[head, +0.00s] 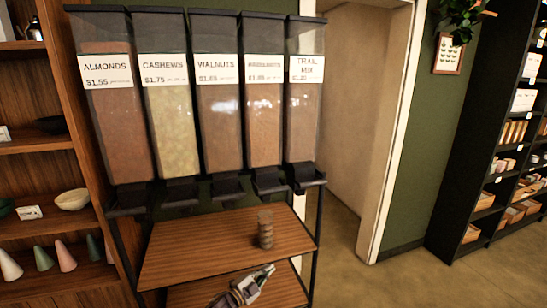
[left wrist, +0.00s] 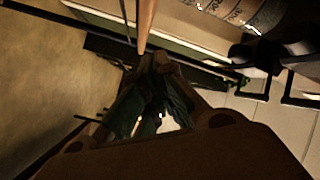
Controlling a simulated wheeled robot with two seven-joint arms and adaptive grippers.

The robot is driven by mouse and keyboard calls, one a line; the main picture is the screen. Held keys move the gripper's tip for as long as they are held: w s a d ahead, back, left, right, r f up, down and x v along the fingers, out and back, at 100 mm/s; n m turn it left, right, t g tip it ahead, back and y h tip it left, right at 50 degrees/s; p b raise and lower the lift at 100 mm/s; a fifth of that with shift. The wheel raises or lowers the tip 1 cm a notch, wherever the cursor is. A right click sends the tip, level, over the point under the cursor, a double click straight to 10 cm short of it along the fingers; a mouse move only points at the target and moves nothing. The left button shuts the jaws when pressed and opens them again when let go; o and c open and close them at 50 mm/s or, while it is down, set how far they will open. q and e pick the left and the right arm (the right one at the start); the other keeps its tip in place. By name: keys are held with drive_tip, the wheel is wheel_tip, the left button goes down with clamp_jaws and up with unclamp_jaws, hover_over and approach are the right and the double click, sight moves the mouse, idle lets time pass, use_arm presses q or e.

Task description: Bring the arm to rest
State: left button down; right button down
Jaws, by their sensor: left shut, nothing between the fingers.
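My left gripper (head: 264,275) shows at the bottom middle of the head view, over the lower wooden shelf in the picture. Its dark green fingers are together with nothing between them. The left wrist view shows the same gripper (left wrist: 158,68) from behind, dark and partly lost in shadow. It is apart from the stacked brown round jar-like thing (head: 265,229), which stands upright on the upper wooden shelf (head: 200,245). Most of my left arm is hidden below the frame. My right gripper is in neither view.
Several clear bulk dispensers (head: 222,110) with dark spouts hang above the shelf. Left stands a wooden rack (head: 35,145) with bowls and cones. A doorway (head: 350,120) and a black shelf unit (head: 465,160) are right. The floor (head: 400,285) between is clear.

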use_arm(q)
drive_tip(key=s+a+f+n+g+y, duration=0.1)
drive_tip(key=s+a+f+n+y, duration=0.2)
drive_tip(key=s+a+f, duration=0.55)
drive_tip(key=s+a+f+n+g+y, duration=0.15)
drive_tip(key=s+f+n+y, duration=0.35)
drive_tip(key=f, duration=0.9)
drive_tip(key=s+a+f+n+g+y, duration=0.1)
drive_tip(key=s+a+f+n+g, duration=0.1)
drive_tip(key=s+a+f, duration=0.55)
drive_tip(key=s+a+f+n+g+y, duration=0.1)
drive_tip(key=s+f, duration=0.6)
drive_tip(key=s, duration=0.7)
drive_tip(key=s+a+f+n+g+y, duration=0.1)
drive_tip(key=s+a+f+n+g, duration=0.2)
drive_tip(key=s, duration=1.2)
drive_tip(key=s+a+f+n+g+y, duration=0.1)
drive_tip(key=s+f+g, duration=0.3)
drive_tip(key=s+f, duration=0.6)
drive_tip(key=s+a+n, duration=0.1)
drive_tip(key=s, duration=0.4)
drive_tip(key=shift+f+n, duration=0.3)
drive_tip(key=shift+n, duration=0.1)
